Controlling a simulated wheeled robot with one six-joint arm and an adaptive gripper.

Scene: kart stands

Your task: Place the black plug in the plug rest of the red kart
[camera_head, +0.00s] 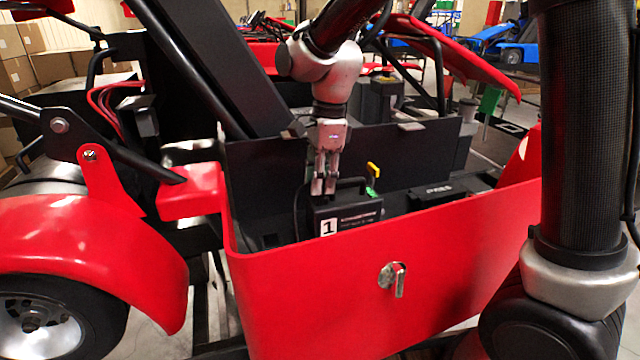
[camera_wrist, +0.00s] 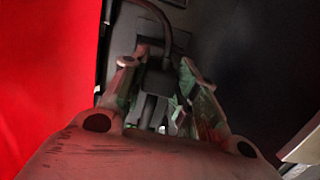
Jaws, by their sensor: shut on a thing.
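My gripper (camera_head: 324,188) points down into the open side box (camera_head: 330,290) of the red kart, just above the black battery case marked 1 (camera_head: 362,216). In the wrist view my gripper (camera_wrist: 157,72) is shut on the black plug (camera_wrist: 160,82), which sits between the fingers. A dark cable (camera_wrist: 168,18) curves away from the plug. In the head view the fingers hide most of the plug. I cannot make out the plug rest for certain in either view.
A yellow and green piece (camera_head: 373,171) stands beside the battery case. The box's red front wall, with a metal latch (camera_head: 393,277), and its black back panel (camera_head: 410,145) hem in my gripper. A red fender (camera_head: 90,245) is at left.

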